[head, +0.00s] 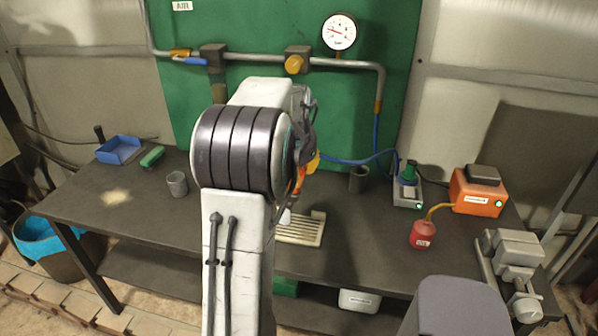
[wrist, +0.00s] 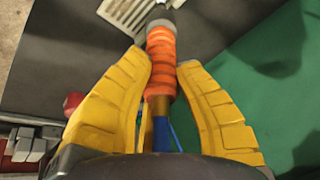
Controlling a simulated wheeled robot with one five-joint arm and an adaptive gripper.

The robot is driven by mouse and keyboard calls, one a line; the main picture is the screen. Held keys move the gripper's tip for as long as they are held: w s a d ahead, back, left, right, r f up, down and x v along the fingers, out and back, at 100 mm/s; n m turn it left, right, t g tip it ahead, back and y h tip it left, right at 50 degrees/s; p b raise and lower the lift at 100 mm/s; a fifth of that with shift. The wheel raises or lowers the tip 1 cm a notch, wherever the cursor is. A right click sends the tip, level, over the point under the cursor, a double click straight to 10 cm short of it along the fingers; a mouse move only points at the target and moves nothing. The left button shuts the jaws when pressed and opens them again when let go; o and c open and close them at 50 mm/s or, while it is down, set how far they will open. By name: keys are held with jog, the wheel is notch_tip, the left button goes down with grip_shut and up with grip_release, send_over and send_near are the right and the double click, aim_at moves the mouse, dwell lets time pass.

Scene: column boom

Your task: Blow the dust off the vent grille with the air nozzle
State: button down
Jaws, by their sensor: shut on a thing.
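The vent grille (head: 300,229) is a cream slotted plate lying on the dark bench, partly hidden behind my arm in the head view. It also shows at the top of the wrist view (wrist: 128,12). My gripper (wrist: 163,75) has yellow fingers shut on the air nozzle (wrist: 161,50), which has an orange ribbed grip and a grey tip. The tip points toward the grille in the wrist view. In the head view the nozzle is mostly hidden by my arm; a pale tip (head: 285,217) shows close to the grille's upper left. Dust on the grille cannot be made out.
A blue hose (head: 350,161) runs from the nozzle side to the wall pipe. A grey cup (head: 177,184) and blue tray (head: 119,149) stand left.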

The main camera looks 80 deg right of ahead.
jog(key=shift+r, duration=0.1)
jog(key=shift+r+p, duration=2.6)
jog(key=shift+r, duration=0.4)
